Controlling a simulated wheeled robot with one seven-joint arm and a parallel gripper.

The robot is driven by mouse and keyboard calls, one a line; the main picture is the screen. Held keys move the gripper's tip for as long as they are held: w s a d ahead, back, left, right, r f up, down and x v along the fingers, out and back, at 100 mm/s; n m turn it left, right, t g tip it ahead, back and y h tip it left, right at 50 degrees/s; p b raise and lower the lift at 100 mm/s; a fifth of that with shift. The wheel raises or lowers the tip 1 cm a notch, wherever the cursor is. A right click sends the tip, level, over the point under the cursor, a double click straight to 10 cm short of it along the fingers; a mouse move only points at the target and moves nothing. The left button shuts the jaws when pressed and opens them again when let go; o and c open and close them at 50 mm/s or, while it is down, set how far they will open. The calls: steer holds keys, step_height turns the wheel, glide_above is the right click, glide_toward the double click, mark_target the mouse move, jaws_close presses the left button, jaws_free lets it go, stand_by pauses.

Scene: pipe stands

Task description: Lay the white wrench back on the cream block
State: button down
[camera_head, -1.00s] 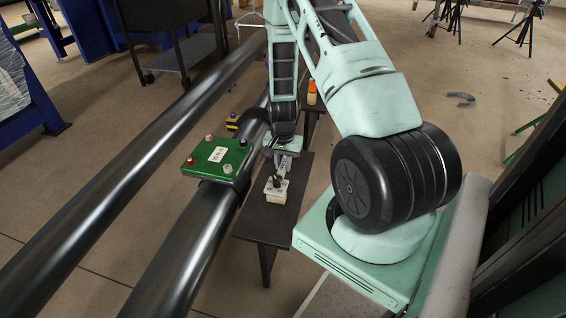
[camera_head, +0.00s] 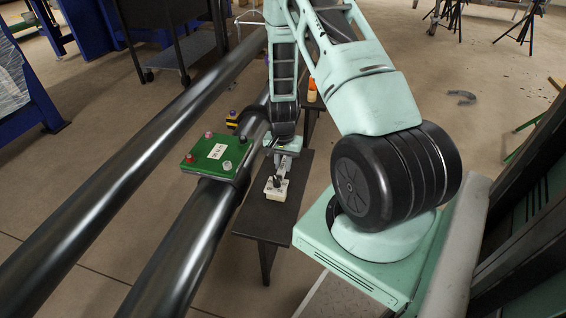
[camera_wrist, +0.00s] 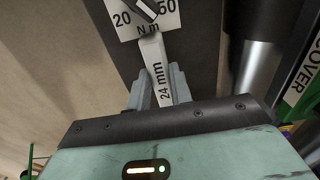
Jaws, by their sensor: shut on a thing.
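My gripper (camera_wrist: 160,88) is shut on the white wrench (camera_wrist: 157,68), a pale bar marked "24 mm" that lies between the fingers and points away from my wrist. The wrench's far end meets or overlaps the edge of the cream block (camera_wrist: 170,22), whose face reads "20", "50" and "N m" with a dark pointer on it. I cannot tell whether wrench and block touch. In the head view the cream block (camera_head: 270,195) sits on the dark bench, just in front of my gripper (camera_head: 284,157). Most of the wrench is hidden there.
The dark narrow bench (camera_head: 262,226) has bare room in front of the block. A green box (camera_head: 214,155) with coloured knobs sits on the thick dark pipe (camera_head: 190,240) to the left. An orange bottle (camera_head: 312,88) stands farther back.

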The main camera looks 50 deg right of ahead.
steer(key=shift+f, duration=0.4)
steer(key=c, duration=1.2)
jaws_free()
steer(key=shift+o, duration=0.2)
steer(key=shift+r, duration=0.1)
step_height(320, 180, up, 5)
steer(key=p, duration=0.4)
step_height(320, 180, up, 17)
steer(key=p, duration=0.4)
steer(key=shift+a, duration=0.15)
steer(key=shift+a+r, duration=0.1)
